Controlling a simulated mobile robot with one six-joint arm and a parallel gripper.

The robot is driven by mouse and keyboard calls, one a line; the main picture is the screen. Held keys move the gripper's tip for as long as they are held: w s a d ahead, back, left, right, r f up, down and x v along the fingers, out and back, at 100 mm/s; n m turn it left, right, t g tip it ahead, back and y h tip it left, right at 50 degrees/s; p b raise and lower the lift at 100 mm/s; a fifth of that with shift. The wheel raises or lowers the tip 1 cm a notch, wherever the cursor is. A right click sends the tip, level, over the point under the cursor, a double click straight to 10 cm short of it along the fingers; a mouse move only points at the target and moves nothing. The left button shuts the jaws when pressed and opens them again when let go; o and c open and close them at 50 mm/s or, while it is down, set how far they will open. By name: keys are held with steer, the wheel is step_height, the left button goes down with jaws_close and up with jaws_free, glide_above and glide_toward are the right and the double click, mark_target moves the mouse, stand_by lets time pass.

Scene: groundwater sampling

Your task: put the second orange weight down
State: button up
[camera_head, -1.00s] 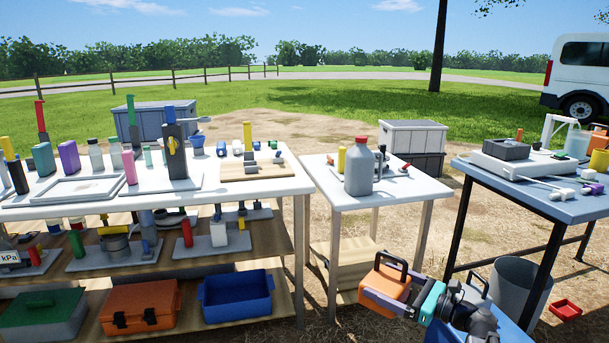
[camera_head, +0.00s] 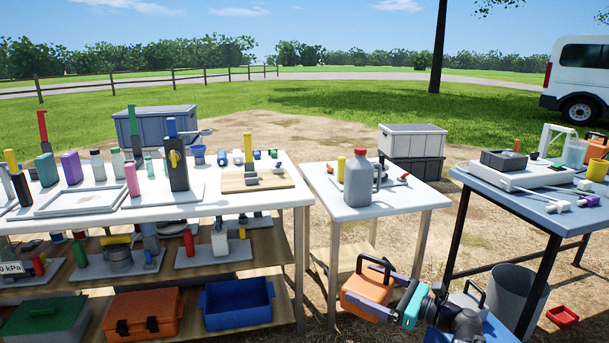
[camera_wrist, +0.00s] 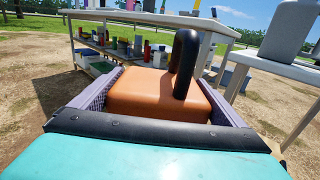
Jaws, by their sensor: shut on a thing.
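The orange weight (camera_head: 368,291), a rounded block with a black loop handle on top, is in my gripper (camera_head: 372,298) in the head view. It hangs in front of the small white table, below the level of its top. In the wrist view the orange weight (camera_wrist: 158,95) sits upright between the two purple-grey fingers (camera_wrist: 160,98), which press on its sides. Its underside is hidden, and I cannot see what lies directly beneath it.
The small white table (camera_head: 400,197) carries a grey red-capped bottle (camera_head: 359,182). The long shelved table (camera_head: 265,200) holds an orange case (camera_head: 142,314) and a blue bin (camera_head: 236,302) low down. A grey bucket (camera_head: 512,295) and a red tray (camera_head: 562,316) stand right. Bare ground lies between.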

mark_target(369, 282)
step_height(369, 282, up, 24)
steer(key=p, duration=3)
steer(key=shift+s, duration=0.15)
